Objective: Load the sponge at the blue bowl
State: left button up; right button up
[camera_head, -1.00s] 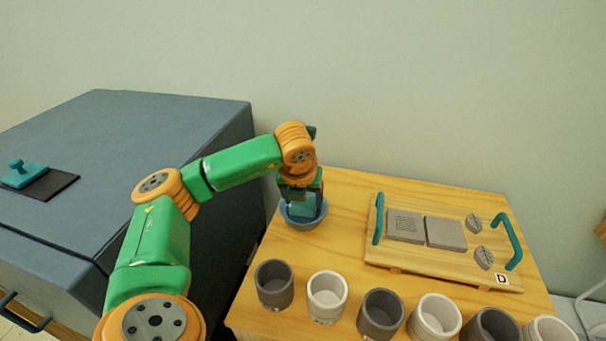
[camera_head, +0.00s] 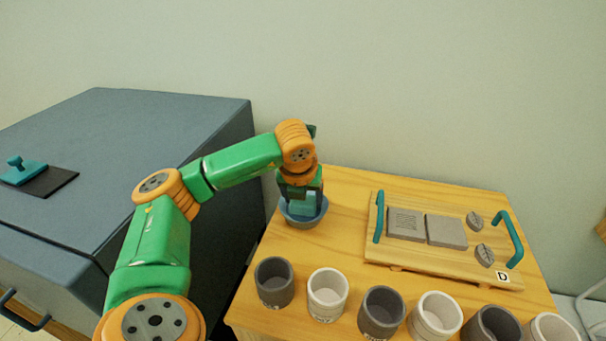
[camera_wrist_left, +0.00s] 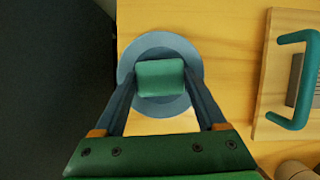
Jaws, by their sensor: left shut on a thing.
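The sponge is a teal-green block (camera_wrist_left: 160,78) between the fingertips of my left gripper (camera_head: 303,208), which is shut on it. The blue bowl (camera_head: 304,223) stands at the back left corner of the wooden table, directly under the gripper. In the left wrist view, the bowl (camera_wrist_left: 155,45) surrounds the sponge on all visible sides. In the head view, the fingertips and sponge are down at the bowl's opening. I cannot tell whether the sponge touches the bowl's bottom. My right gripper does not show.
A wooden board (camera_head: 400,258) with teal handles and grey clay tiles lies right of the bowl. Several grey and white cups (camera_head: 328,296) line the table's front. A blue-grey cabinet (camera_head: 160,125) stands left, bearing a teal knobbed object (camera_head: 23,172) and a dark pad.

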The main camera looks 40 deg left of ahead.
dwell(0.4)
pick_arm(q)
notch_tip(320, 180, up, 7)
jog(key=p, duration=0.5)
jog(key=shift+r+p, duration=0.1)
jog(key=shift+p, duration=0.25)
